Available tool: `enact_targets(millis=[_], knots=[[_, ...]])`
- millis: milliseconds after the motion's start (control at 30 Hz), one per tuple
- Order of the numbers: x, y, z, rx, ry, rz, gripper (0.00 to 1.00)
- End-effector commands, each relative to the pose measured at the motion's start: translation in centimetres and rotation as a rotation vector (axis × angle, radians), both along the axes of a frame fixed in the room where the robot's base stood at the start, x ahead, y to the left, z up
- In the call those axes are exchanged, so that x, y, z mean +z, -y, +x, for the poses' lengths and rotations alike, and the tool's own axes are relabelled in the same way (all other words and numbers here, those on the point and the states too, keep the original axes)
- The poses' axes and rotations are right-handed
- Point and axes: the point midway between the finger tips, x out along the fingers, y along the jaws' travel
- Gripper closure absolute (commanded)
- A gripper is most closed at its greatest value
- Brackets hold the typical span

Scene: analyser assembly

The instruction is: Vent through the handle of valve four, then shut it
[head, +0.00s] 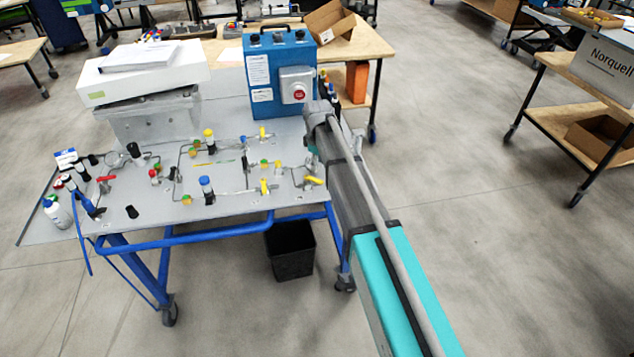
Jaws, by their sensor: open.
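Several small valves with coloured handles sit on the grey panel (240,208) of the blue-framed cart. Yellow handles show at the upper right (263,133), at the lower middle (264,187) and at the right edge (313,180). A red handle (105,179) is at the left. No number is readable, so I cannot tell which is valve four. My arm runs from the lower right up to the panel's right edge, its far end close to the right-edge yellow handle. I cannot make out my gripper's fingers; they seem hidden by the arm.
A blue box with a red button (299,92) stands at the panel's back right. A white box (150,70) is at the back left, and a white bottle (57,213) at the left edge. A black bin (290,250) stands below. Floor is clear toward the right-hand cart (570,130).

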Motion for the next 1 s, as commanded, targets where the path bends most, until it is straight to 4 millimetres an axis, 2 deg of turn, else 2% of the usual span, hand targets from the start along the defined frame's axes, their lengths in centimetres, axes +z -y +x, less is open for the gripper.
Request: enact_targets(millis=[33,600,1000], knots=[[-0.8,0.0,0.0,0.0,0.0,0.0,0.43],[-5.0,0.0,0.0,0.0,0.0,0.0,0.43],[-6.7,0.0,0.0,0.0,0.0,0.0,0.43]])
